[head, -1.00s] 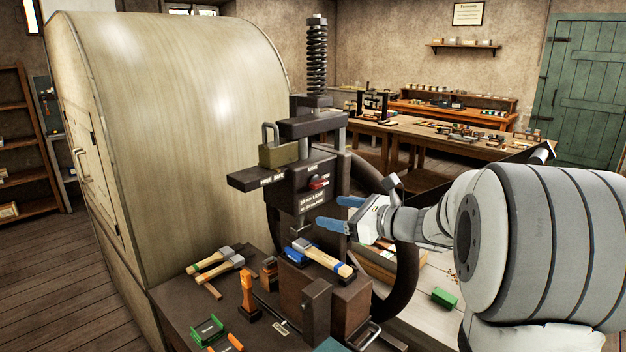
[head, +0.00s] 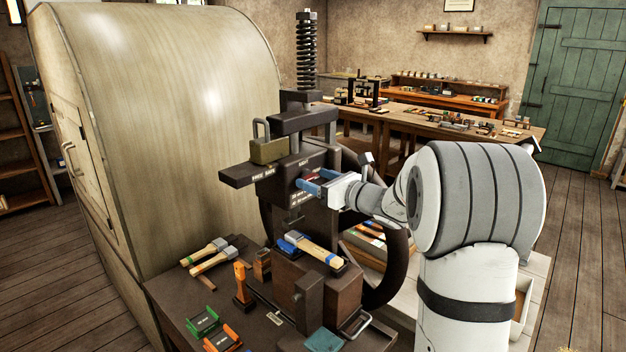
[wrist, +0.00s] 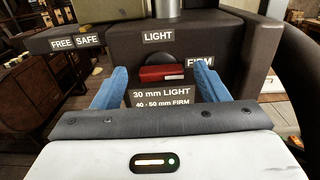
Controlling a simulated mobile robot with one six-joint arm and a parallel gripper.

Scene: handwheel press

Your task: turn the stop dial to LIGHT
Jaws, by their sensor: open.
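The stop dial shows in the wrist view as a red bar knob (wrist: 162,73) on a dark round base, on the front of the dark press head (wrist: 225,45). The LIGHT label (wrist: 158,37) is above it and the FIRM label (wrist: 199,62) is to its right. The red bar lies nearly level, its right end towards FIRM. My gripper (wrist: 160,78) is open, its blue fingers on either side of the knob, with gaps visible. In the head view my gripper (head: 308,181) is at the press head and largely hides the dial.
A FREE SAFE plate (wrist: 75,43) juts out left of the head. A padlock-shaped block (head: 268,150) sits above it. The handwheel rim (head: 400,265) curves close to my arm. A mallet (head: 312,250) and several tools lie on the bench (head: 165,290) below.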

